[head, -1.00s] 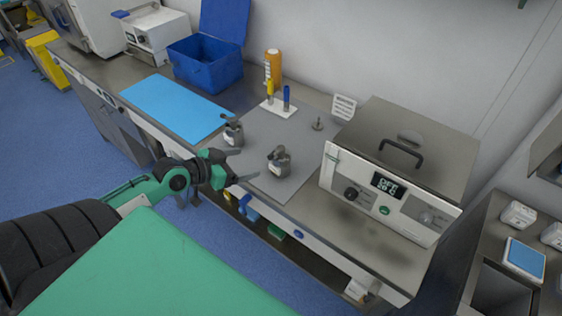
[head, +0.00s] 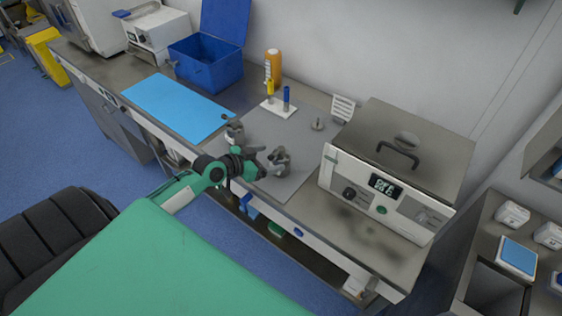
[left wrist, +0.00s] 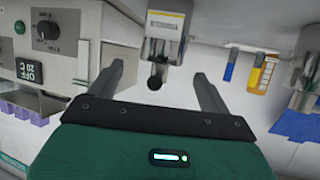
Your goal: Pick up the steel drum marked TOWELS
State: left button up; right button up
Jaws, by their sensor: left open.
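A small steel drum (head: 281,160) stands on the grey mat at the front of the bench. In the left wrist view a drum (left wrist: 167,50) with a white and yellow label sits upside down in the picture, ahead of and between my open fingers. Its lettering is too small to read. A second steel drum (head: 235,131) stands farther left on the mat and shows at the right edge of the wrist view (left wrist: 306,78). My left gripper (head: 264,162) is open beside the nearer drum and partly covers it. I cannot tell whether it touches. My right gripper is out of view.
A white heated bath (head: 375,200) stands close on the right of the mat (head: 283,133). A white rack with yellow and blue tubes (head: 277,105) and an orange bottle (head: 273,65) stand behind. A blue pad (head: 178,107) and blue box (head: 207,75) are left.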

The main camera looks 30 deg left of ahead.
aim_at(277, 156)
pick_arm(q)
jog(key=p+x, duration=0.1)
jog(key=x, duration=0.2)
jog(key=shift+w+p, duration=0.25)
jog(key=shift+p, duration=0.05)
jog(key=shift+w+d+f, duration=0.15)
jog(key=shift+w+f, duration=0.2)
jog(key=shift+w, duration=0.05)
jog(key=shift+c, duration=0.2)
jog(key=c, duration=1.1)
jog(key=shift+c, duration=0.4)
jog(key=shift+r, duration=0.2)
